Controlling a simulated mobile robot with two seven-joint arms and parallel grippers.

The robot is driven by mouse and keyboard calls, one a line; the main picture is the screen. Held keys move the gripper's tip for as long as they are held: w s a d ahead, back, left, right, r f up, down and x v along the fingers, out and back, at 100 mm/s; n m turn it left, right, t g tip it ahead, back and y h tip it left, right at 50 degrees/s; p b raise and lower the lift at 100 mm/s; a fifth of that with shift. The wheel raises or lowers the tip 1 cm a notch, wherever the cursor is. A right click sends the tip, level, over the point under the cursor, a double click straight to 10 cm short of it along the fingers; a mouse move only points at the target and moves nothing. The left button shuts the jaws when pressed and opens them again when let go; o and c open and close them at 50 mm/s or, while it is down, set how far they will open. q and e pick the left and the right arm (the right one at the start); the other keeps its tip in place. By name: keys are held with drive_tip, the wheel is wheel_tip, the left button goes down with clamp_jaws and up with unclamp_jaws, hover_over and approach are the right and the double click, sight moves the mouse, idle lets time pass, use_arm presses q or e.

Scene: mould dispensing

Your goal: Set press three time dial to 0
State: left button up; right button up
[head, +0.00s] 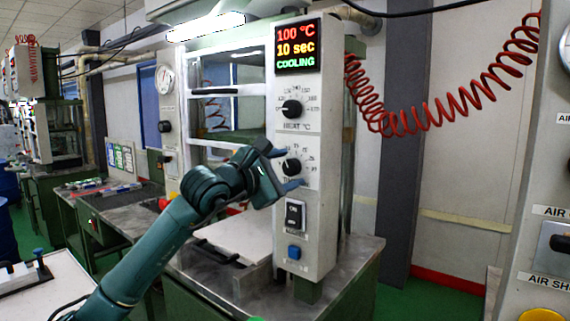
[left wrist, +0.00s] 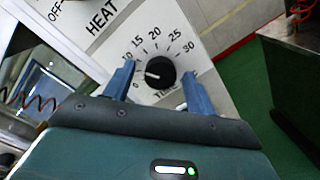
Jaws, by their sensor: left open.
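The press (head: 328,150) has a display (head: 297,47) reading 100 °C, 10 sec and COOLING. Its time dial (head: 292,166) is a black round knob below the heat dial (head: 291,108). In the left wrist view the time dial (left wrist: 160,70) sits between the blue fingers, and its white mark points left toward the low numbers. The exact number is hard to tell. My left gripper (head: 285,169) is open, with one finger on each side of the knob; it also shows in the left wrist view (left wrist: 158,74). I cannot tell whether the fingers touch the knob. My right gripper is out of view.
Below the time dial are an ON switch (head: 295,214) and a blue button (head: 294,252). A red coiled hose (head: 440,115) hangs to the right. Another panel (head: 545,215) stands at the right edge. A metal bench (head: 355,255) lies under the press.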

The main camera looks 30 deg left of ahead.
use_arm(q)
drive_tip(key=shift+c, duration=0.3)
drive_tip(key=c, duration=0.9)
drive_tip(key=shift+c, duration=0.2)
